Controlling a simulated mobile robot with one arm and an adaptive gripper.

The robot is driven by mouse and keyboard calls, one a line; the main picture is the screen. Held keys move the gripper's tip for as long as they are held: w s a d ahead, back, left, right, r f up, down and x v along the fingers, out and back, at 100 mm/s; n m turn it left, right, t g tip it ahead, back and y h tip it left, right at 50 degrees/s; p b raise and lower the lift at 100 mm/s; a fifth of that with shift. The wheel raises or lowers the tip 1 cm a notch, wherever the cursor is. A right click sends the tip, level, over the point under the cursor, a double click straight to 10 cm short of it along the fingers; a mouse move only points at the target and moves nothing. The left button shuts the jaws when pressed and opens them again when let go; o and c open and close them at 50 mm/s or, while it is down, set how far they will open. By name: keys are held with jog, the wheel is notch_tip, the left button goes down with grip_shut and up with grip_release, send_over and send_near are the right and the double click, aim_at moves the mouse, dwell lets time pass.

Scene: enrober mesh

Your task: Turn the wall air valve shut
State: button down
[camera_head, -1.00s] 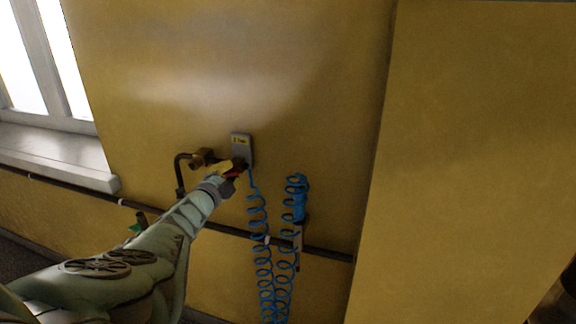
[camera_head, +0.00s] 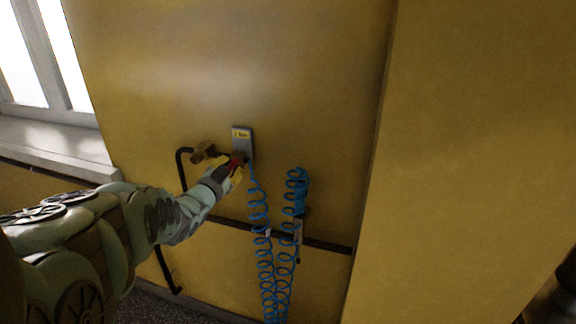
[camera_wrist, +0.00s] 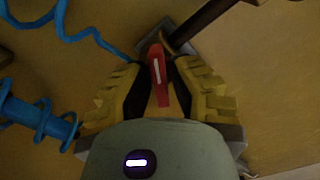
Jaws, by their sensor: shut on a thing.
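The wall air valve sits on the yellow wall beside a grey plate with a yellow label (camera_head: 242,140). Its red lever (camera_head: 238,160) shows just below the plate. In the wrist view the red lever (camera_wrist: 157,68), with a white mark, stands between the yellow ribbed fingers. My gripper (camera_wrist: 160,80) is shut on this lever; in the head view my gripper (camera_head: 225,171) reaches it from the lower left. A brass fitting (camera_head: 203,153) on a dark pipe is left of the lever. My fingers hide part of the valve body.
A blue coiled hose (camera_head: 260,215) hangs from the valve, and its other end is held in a wall holder (camera_head: 299,228) to the right. A dark rail (camera_head: 325,245) runs along the wall below. A window sill (camera_head: 55,150) is at left.

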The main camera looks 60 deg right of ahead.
jog(key=shift+a+f+n+b, duration=0.15)
jog(key=shift+f+n+b, duration=0.3)
jog(key=shift+n, duration=0.55)
jog(key=shift+n+b, duration=1.45)
jog(key=shift+n, duration=1.05)
jog(key=c, duration=1.1)
grip_release()
jog(key=shift+r, duration=0.15)
jog(key=shift+c, duration=0.2)
jog(key=shift+o, duration=0.6)
jog(key=shift+d+r, duration=0.15)
jog(key=shift+d, duration=0.1)
jog(key=shift+a+r, duration=0.1)
